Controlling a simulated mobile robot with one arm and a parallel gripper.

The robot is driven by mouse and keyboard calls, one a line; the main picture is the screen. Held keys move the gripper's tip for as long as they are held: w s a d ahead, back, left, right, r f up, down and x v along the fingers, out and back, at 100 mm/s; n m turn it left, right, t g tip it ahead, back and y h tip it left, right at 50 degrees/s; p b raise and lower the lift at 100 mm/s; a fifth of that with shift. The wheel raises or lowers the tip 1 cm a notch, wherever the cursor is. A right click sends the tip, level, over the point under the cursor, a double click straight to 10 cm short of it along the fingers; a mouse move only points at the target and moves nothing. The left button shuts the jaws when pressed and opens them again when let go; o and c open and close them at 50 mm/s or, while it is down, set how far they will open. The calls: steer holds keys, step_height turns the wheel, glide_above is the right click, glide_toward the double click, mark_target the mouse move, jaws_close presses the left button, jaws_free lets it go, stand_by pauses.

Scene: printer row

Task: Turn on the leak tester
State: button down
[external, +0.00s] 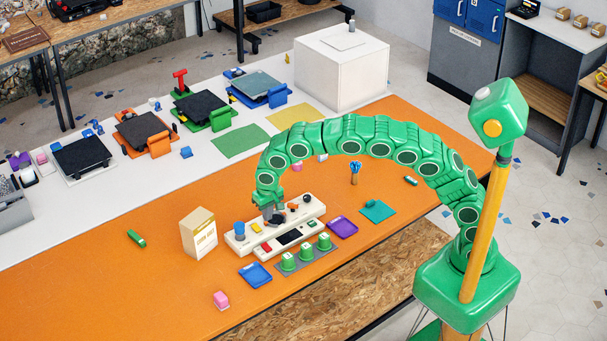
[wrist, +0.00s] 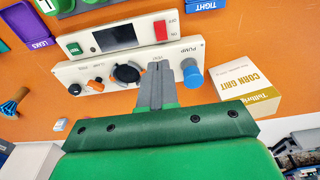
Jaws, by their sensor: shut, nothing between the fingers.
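The leak tester is a cream device of two parallel panels on the orange table. Its front panel (external: 301,241) has a dark screen (wrist: 114,37), a green button (wrist: 74,48) and a red switch (wrist: 160,31) beside ON and OFF labels. I cannot tell which way the switch is set.
A CORN GRIT box (external: 199,233) stands left of the tester. Several green blocks (external: 306,255), a blue tray (external: 255,275) and a purple tray (external: 342,227) lie in front and to the right. The orange table left of the box is mostly clear.

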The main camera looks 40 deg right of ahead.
mark_target(266, 243)
steer(key=shift+w+d+r+t, duration=0.1)
steer(key=shift+w+d+t, duration=0.05)
steer(key=shift+d+t, duration=0.25)
steer(key=f, duration=0.4)
steer(key=w+f, duration=0.1)
steer(key=f, duration=0.4)
steer(key=w+f, duration=0.1)
steer(key=f, duration=0.3)
steer(key=shift+w+f, duration=0.2)
steer(key=shift+f, duration=0.2)
steer(key=shift+w+f+g, duration=0.2)
steer(key=shift+f+g, duration=0.1)
steer(key=shift+g, duration=0.2)
steer(key=shift+s, duration=0.1)
steer(key=shift+s+f, duration=0.1)
